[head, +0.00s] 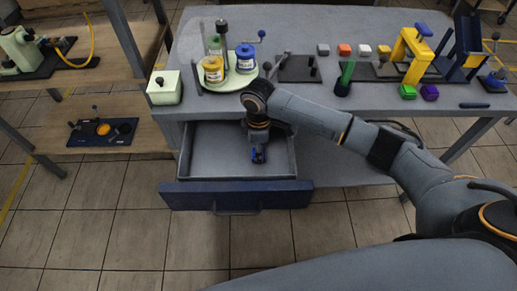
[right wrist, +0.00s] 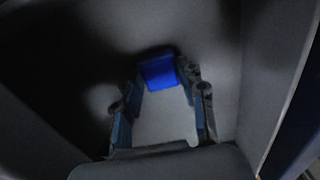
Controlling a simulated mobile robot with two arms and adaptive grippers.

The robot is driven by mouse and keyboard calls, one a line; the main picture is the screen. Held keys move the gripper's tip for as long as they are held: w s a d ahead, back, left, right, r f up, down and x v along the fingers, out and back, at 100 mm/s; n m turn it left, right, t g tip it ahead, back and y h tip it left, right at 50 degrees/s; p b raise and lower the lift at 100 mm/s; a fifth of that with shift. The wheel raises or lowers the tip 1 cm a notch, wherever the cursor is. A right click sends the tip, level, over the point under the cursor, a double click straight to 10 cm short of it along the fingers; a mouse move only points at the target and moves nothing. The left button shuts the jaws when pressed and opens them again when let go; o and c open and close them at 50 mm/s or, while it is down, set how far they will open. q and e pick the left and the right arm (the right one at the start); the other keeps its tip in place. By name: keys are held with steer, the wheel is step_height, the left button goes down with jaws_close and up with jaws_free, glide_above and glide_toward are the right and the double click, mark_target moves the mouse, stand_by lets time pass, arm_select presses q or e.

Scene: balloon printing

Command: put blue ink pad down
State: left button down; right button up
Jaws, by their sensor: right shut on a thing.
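The blue ink pad (right wrist: 159,72) is a small blue block between the fingertips of my right gripper (right wrist: 163,85) in the right wrist view. In the head view my right gripper (head: 258,157) points down inside the open drawer (head: 210,150), shut on the blue ink pad. The pad is mostly hidden by the gripper there, and I cannot tell whether it touches the drawer floor. The drawer has grey walls and a blue front. My left gripper is not in view.
The grey table (head: 290,20) above the drawer bears a round green tray (head: 215,85) with jars, a pale green box (head: 164,90), several coloured cubes and a yellow press (head: 412,52). The drawer's left part is empty. A wooden shelf (head: 60,148) stands at left.

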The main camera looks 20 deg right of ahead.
steer(key=shift+f, duration=0.1)
steer(key=o, duration=1)
steer(key=shift+c, duration=0.2)
step_height(320, 180, up, 12)
steer(key=shift+p, duration=0.35)
